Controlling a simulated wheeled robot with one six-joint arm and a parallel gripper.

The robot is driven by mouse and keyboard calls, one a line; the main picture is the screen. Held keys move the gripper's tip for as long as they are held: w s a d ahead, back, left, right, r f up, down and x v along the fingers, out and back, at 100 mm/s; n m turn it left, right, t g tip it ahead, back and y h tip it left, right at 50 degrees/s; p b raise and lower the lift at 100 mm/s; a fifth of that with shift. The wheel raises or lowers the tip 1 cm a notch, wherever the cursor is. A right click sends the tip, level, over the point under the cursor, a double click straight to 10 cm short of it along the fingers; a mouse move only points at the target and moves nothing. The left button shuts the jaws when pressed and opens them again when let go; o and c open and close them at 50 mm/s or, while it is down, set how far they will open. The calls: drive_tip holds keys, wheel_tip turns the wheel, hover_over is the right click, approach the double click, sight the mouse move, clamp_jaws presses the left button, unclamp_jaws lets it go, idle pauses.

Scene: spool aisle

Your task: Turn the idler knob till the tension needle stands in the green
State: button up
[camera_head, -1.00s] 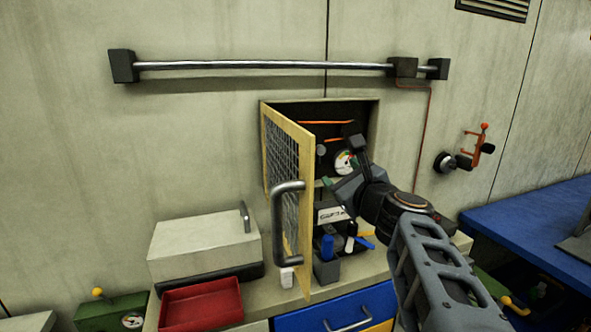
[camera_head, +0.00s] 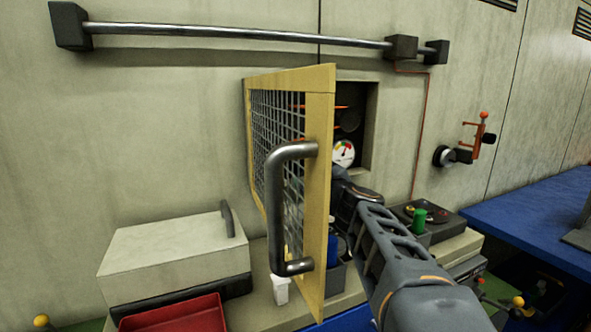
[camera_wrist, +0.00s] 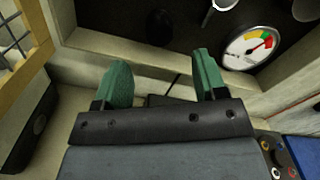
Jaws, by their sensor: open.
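The tension gauge (camera_head: 344,153) is a white dial inside the wall recess, with green, yellow and red marks. It also shows at the upper right of the wrist view (camera_wrist: 252,47); I cannot read clearly where the needle stands. A dark round knob (camera_head: 349,120) above the gauge may be the idler knob. A dark oval shape (camera_wrist: 160,27) in the wrist view, beyond my fingers, may be the same knob. My gripper (camera_wrist: 163,77) has green fingers spread apart with nothing between them, at the recess's lower edge. In the head view the door and arm hide its fingertips.
The yellow mesh door (camera_head: 318,190) stands open left of my arm, its grey handle (camera_head: 293,205) sticking out. A grey box (camera_head: 175,260) and red tray (camera_head: 172,316) lie left. A green-topped item (camera_head: 419,217) and blue bench (camera_head: 525,225) are right.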

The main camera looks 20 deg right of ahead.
drive_tip(key=w, duration=0.8)
drive_tip(key=shift+w, duration=0.15)
drive_tip(key=shift+c, duration=0.4)
drive_tip(key=c, duration=0.8)
drive_tip(key=shift+c, duration=0.2)
drive_tip(key=shift+f, duration=0.1)
